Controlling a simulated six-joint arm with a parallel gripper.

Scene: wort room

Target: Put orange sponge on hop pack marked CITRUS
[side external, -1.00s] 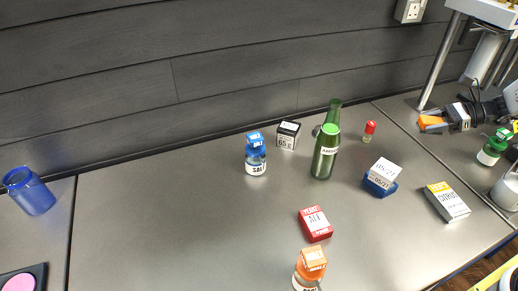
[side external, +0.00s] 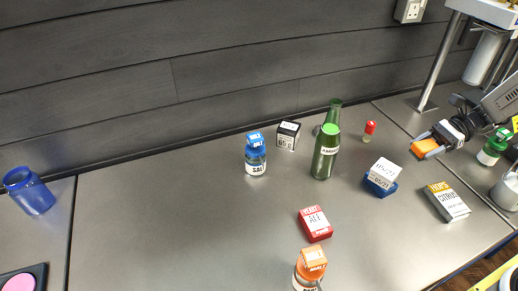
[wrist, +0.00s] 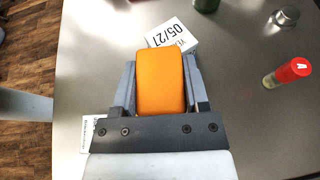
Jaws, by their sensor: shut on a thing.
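My gripper (side external: 431,148) is shut on the orange sponge (side external: 430,146), holding it in the air at the right of the side view. In the wrist view the sponge (wrist: 160,82) sits between the two fingers of my gripper (wrist: 160,80). The hop pack marked CITRUS (side external: 447,201) is a yellow, grey and white box lying on the table, below and slightly right of the sponge in the side view. In the wrist view only a white printed edge, perhaps of this pack, shows beside my gripper at lower left.
A red-capped vial (side external: 369,131), a green bottle (side external: 326,150) and a red yeast box (side external: 315,224) stand further left.

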